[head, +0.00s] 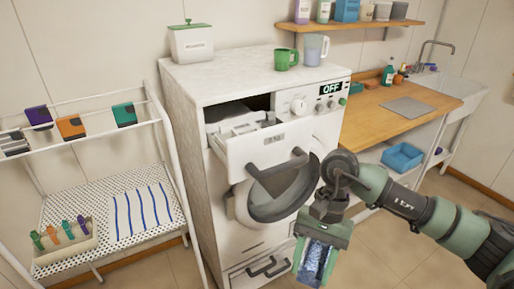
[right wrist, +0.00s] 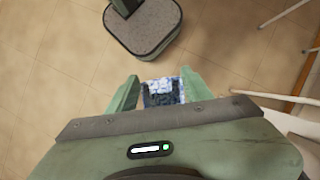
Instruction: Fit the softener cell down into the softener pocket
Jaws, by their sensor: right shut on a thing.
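My right gripper (head: 314,268) hangs in front of the washing machine, to the lower right of its round door, pointing down. It is shut on a blue and white patterned block, which I take to be the softener cell (head: 313,262). The block also shows between the fingers in the right wrist view (right wrist: 162,92), with the floor beyond it. The detergent drawer (head: 262,144) of the washer is pulled open at the upper left of the front. Pale compartments show inside it; which one is the softener pocket I cannot tell. My left gripper is not in view.
The washing machine (head: 225,80) carries a green mug (head: 286,59), a clear jug (head: 315,50) and a white canister (head: 191,43). A white rack (head: 75,145) on the left holds colored cartridges and a small bin (head: 65,246). A wooden counter (head: 385,105) stands right.

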